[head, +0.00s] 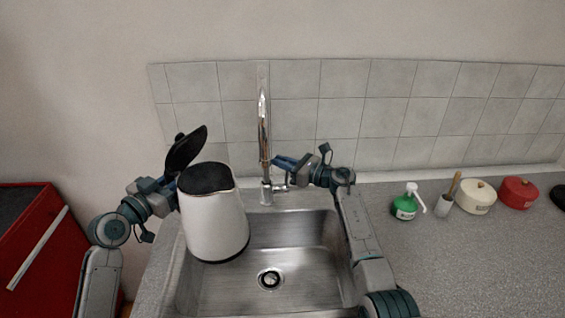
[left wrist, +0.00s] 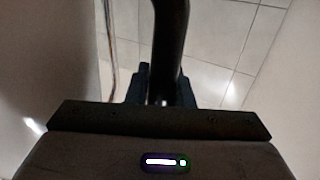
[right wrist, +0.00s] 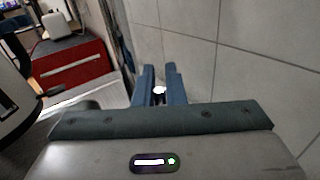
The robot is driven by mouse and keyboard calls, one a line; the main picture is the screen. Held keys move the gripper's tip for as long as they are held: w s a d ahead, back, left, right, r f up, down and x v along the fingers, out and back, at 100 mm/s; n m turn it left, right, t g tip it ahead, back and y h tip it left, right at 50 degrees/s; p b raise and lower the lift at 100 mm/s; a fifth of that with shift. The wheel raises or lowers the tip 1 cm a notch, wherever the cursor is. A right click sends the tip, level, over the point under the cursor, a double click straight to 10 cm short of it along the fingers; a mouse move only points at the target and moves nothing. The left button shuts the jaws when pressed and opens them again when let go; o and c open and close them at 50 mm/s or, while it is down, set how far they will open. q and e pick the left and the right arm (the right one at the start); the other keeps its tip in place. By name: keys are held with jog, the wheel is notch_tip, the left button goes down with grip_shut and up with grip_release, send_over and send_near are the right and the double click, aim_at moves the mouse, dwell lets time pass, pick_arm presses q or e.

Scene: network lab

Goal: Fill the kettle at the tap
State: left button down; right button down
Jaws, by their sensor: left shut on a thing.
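The white kettle (head: 213,225) is upright over the left part of the sink (head: 300,262), left of the tap (head: 263,130). Its black lid (head: 186,150) stands open. My left gripper (head: 172,190) is shut on the kettle's dark handle, which shows between the fingers in the left wrist view (left wrist: 168,50). My right gripper (head: 283,162) is beside the tap, by its lever (head: 280,187). Its blue fingers are apart in the right wrist view (right wrist: 159,85), with a small bright spot between them. I see no water stream.
A green soap dispenser (head: 405,205), a brush in a holder (head: 445,203), a cream pot (head: 478,197) and a red pot (head: 517,193) stand on the right counter (head: 470,260). A tiled wall (head: 400,110) is close behind the tap. A red cabinet (head: 40,250) is at left.

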dwell(0.3)
jog(key=shift+s+f+n+t+y, duration=0.25)
jog(key=shift+s+n+y, duration=0.65)
jog(key=shift+s+n, duration=0.55)
jog(key=shift+s+f+n+t+y, duration=0.15)
jog(key=shift+s+f+n+y, duration=0.1)
jog(key=shift+s+n+y, duration=1.1)
jog(key=shift+w+n+h, duration=0.1)
jog(key=shift+n+h, duration=0.3)
jog(key=shift+h, duration=0.05)
jog(key=c, duration=1.8)
grip_release()
jog(key=shift+d, duration=0.1)
jog(key=v, duration=0.7)
jog(key=shift+d+f, duration=0.15)
jog(key=shift+d, duration=0.05)
